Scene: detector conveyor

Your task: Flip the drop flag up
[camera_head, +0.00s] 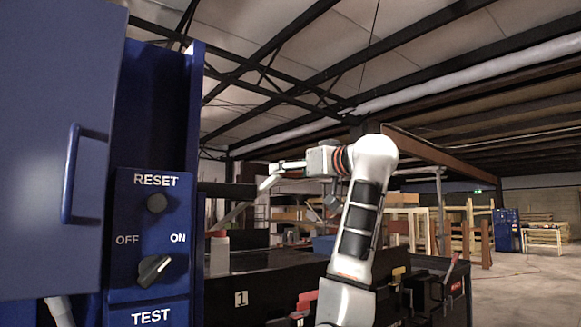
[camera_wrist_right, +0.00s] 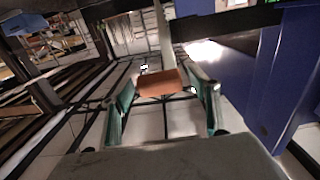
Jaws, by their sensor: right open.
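An orange-brown plate (camera_wrist_right: 157,84), which looks like the drop flag, shows in the right wrist view at the end of a pale bar (camera_wrist_right: 164,40). My right gripper (camera_wrist_right: 166,88) is open, with one finger on each side of the plate. I cannot tell whether the fingers touch it. In the head view my right gripper (camera_head: 271,178) is in the middle, near the end of a black bar (camera_head: 228,190). The flag is not clearly visible there, so its tilt is unclear. My left gripper is not in view.
A blue control panel (camera_head: 128,235) with a RESET knob (camera_head: 157,203) and an OFF/ON switch (camera_head: 153,270) stands at the left. A blue door with a handle (camera_head: 72,180) is beside it. A dark conveyor (camera_head: 270,290) lies below my right arm.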

